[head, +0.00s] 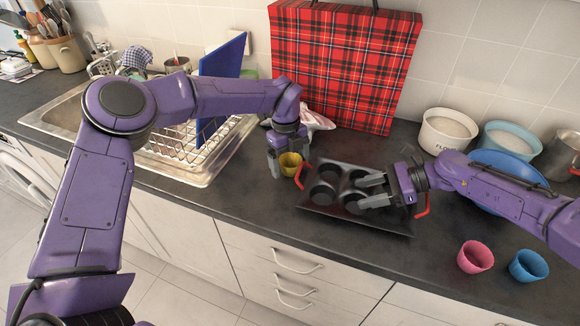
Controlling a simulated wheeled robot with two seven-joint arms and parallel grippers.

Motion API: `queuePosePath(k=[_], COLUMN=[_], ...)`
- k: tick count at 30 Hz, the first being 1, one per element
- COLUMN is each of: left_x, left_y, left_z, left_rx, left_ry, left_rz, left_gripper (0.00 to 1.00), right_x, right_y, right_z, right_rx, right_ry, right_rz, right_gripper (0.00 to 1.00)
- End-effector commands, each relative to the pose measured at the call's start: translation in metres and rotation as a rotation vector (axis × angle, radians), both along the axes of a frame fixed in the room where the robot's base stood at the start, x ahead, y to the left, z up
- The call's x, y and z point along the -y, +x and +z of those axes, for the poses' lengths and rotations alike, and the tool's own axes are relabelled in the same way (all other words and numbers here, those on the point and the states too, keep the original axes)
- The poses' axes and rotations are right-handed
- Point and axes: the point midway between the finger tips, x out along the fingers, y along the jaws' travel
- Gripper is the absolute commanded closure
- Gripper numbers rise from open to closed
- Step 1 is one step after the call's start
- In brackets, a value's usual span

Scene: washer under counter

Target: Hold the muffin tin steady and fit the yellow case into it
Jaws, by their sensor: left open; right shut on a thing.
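The dark muffin tin (322,208) lies on the counter, with red handles at its left and right ends and several round cups. The yellow case (291,164) is just beyond the tin's left end, beside the left handle. My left gripper (288,160) points down at the yellow case, open, with its fingers on either side of it. My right gripper (373,191) reaches in from the right over the tin and is shut on it; its fingers and wrist hide the tin's right part. I cannot tell exactly where the fingers grip.
A pink case (475,257) and a blue case (528,266) stand at the counter's front right. A red tartan bag (340,65) stands behind the tin. A sink with a dish rack (185,155) is at left. Flour tub (447,131), bowls and a pot crowd the right back.

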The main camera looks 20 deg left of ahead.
Motion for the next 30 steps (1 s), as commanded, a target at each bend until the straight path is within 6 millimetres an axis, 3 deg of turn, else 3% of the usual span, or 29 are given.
queuePosePath(k=[1, 6, 11, 14, 15, 23, 30], left_x=[0.000, 0.000, 0.000, 0.000, 0.000, 0.000, 0.000], left_y=[0.000, 0.000, 0.000, 0.000, 0.000, 0.001, 0.001], left_z=[-0.002, -0.002, -0.002, -0.002, -0.002, 0.005, 0.059], left_rx=[0.001, 0.001, 0.001, 0.001, 0.001, 0.003, 0.007], left_ry=[-0.001, -0.001, -0.001, -0.001, -0.001, -0.001, -0.001], left_rz=[0.000, 0.000, 0.000, 0.000, 0.000, 0.000, 0.001], left_gripper=[0.09, 0.13, 0.64, 0.64, 0.69, 0.69, 0.69], right_x=[0.003, 0.003, 0.003, 0.003, 0.003, 0.003, 0.003], right_y=[-0.004, -0.004, -0.004, -0.004, -0.004, -0.004, -0.004], right_z=[-0.013, -0.013, -0.013, -0.013, -0.013, -0.013, -0.013], right_rx=[-0.005, -0.005, -0.005, -0.005, -0.005, -0.005, -0.005], right_ry=[-0.018, -0.018, -0.018, -0.018, -0.018, -0.018, -0.018], right_rz=[0.009, 0.009, 0.009, 0.009, 0.009, 0.010, 0.010], right_gripper=[0.61, 0.61, 0.61, 0.61, 0.61, 0.61, 0.61])
